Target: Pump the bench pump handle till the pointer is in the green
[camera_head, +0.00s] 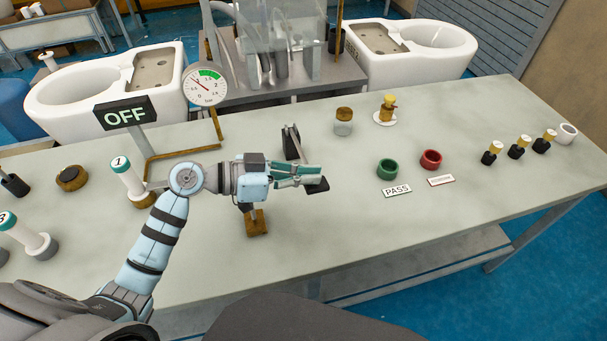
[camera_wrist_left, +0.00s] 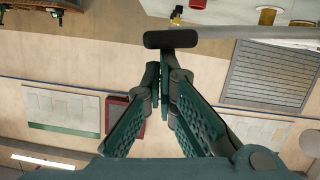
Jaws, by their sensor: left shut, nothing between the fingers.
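The pump's black handle grip (camera_head: 318,187) lies just beyond my left fingertips in the head view. The same dark bar (camera_wrist_left: 170,39) crosses in front of the fingertips in the wrist view. My left gripper (camera_head: 300,176) is shut with nothing in it, and I cannot tell whether it touches the bar. A dark upright pump part (camera_head: 291,142) stands behind the gripper; my arm hides much of the pump. The round pressure gauge (camera_head: 205,87) has a green band at its top. Its thin pointer is too small to read surely. My right gripper is not in view.
An OFF sign (camera_head: 125,113) stands left of the gauge. White cylinders marked 1 (camera_head: 130,183) and 3 (camera_head: 28,238) are at the left. The front right of the bench (camera_head: 440,225) is clear.

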